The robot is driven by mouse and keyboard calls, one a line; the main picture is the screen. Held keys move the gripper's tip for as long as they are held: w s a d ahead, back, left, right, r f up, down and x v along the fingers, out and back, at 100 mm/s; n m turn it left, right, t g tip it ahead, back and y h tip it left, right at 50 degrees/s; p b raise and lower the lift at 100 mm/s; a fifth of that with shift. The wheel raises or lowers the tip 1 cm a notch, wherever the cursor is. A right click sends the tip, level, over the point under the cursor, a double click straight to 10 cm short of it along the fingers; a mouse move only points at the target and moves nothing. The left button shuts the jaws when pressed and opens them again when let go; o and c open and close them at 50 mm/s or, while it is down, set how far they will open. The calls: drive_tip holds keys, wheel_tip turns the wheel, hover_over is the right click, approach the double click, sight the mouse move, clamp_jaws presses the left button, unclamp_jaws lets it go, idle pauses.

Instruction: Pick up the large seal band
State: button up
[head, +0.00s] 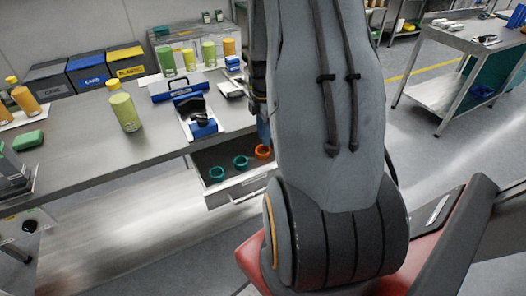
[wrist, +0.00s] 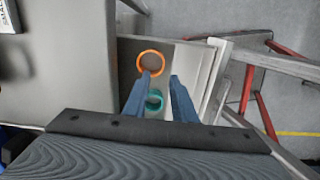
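An orange ring-shaped band (head: 263,152) lies in an open drawer, at the back right of two teal bands (head: 240,162) (head: 217,174). In the wrist view the orange band (wrist: 150,52) looks wider than the teal band (wrist: 161,99) near it; no label shows which one is the large seal band. My gripper (wrist: 160,77) is open and empty, its two blue fingers apart. In the wrist view the fingertips lie just below the orange band, with a teal band partly hidden between the fingers. In the head view a blue finger shows just above the orange band.
The drawer (head: 238,190) hangs open under the grey bench (head: 80,150). The bench holds bottles, a blue toolbox (head: 178,90) and a blue-and-black device (head: 197,117). Labelled bins (head: 86,70) stand behind it. A metal cart (head: 465,60) stands at the far right.

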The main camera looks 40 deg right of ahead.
sight(266, 150)
wheel_tip(266, 150, down, 2)
drive_tip(key=shift+f, duration=0.1)
drive_tip(key=f+p, duration=0.2)
drive_tip(key=f, duration=0.1)
drive_tip(key=shift+s+d+f, duration=0.15)
drive_tip(key=shift+s+f, duration=0.05)
drive_tip(key=shift+s, duration=0.2)
drive_tip(key=shift+w+f, duration=0.1)
drive_tip(key=shift+f, duration=0.7)
clamp_jaws()
